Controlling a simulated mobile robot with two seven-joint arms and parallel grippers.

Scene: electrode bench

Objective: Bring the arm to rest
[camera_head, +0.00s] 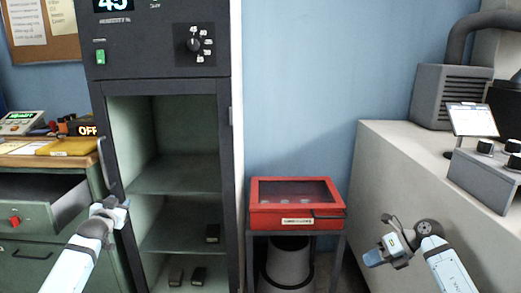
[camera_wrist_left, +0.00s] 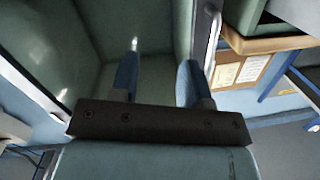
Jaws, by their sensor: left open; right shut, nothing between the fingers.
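My left gripper (camera_head: 122,203) is at the left of the head view, in front of the left edge of the open dark cabinet (camera_head: 232,150). In the left wrist view its two blue fingers (camera_wrist_left: 158,75) stand apart with nothing between them, so it is open and empty. My right gripper (camera_head: 374,258) is at the lower right of the head view, in front of the pale bench side. It is shut and holds nothing.
A red box (camera_head: 295,219) sits on a stand, with a grey bin (camera_head: 287,265) below. An open drawer (camera_head: 42,200) juts out at left. A pale bench (camera_head: 400,170) stands at right.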

